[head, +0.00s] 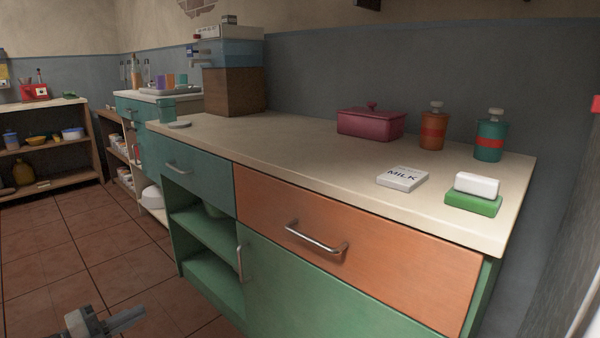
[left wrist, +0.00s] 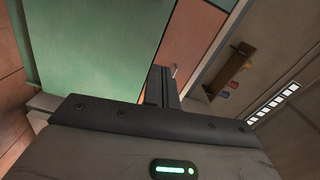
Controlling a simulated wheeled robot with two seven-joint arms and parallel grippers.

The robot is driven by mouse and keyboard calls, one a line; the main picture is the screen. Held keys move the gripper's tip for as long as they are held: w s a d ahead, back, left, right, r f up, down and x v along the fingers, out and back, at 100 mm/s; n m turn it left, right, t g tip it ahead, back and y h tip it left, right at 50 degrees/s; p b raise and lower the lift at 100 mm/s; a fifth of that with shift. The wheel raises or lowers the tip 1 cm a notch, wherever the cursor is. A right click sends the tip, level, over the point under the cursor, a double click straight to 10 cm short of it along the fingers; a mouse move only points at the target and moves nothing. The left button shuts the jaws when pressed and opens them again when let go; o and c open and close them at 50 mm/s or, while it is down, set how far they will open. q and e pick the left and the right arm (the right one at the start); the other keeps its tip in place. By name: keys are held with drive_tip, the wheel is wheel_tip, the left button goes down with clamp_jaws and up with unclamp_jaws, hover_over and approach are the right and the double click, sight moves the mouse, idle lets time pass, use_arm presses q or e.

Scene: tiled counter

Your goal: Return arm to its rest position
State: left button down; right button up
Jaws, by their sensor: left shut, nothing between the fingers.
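My left gripper (head: 124,318) shows at the bottom left of the head view, low over the tiled floor and in front of the counter. It is shut and empty. In the left wrist view its dark closed fingers (left wrist: 162,86) point toward the green cabinet side (left wrist: 100,45) and an orange panel (left wrist: 192,42), apart from both as far as I can tell. My right gripper is in neither view.
Floor (head: 60,250) at left is clear.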

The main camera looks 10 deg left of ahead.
use_arm(q)
drive_tip(key=s+d+r+n+y+p, duration=0.2)
drive_tip(key=s+d+n+p, duration=0.1)
drive_tip(key=d+n+p, duration=0.5)
drive_tip(key=s+d+r+n+y+p, duration=0.25)
drive_tip(key=d+p, duration=0.25)
drive_tip(key=d, duration=0.5)
drive_tip(key=s+d+r+n+g+p, duration=0.5)
drive_tip(key=s+d+r+n+p, duration=0.4)
drive_tip(key=d, duration=0.4)
drive_tip(key=shift+s+d+r+y+p, duration=0.2)
drive_tip(key=shift+r+y+p, duration=0.15)
drive_tip(key=shift+r+p, duration=0.5)
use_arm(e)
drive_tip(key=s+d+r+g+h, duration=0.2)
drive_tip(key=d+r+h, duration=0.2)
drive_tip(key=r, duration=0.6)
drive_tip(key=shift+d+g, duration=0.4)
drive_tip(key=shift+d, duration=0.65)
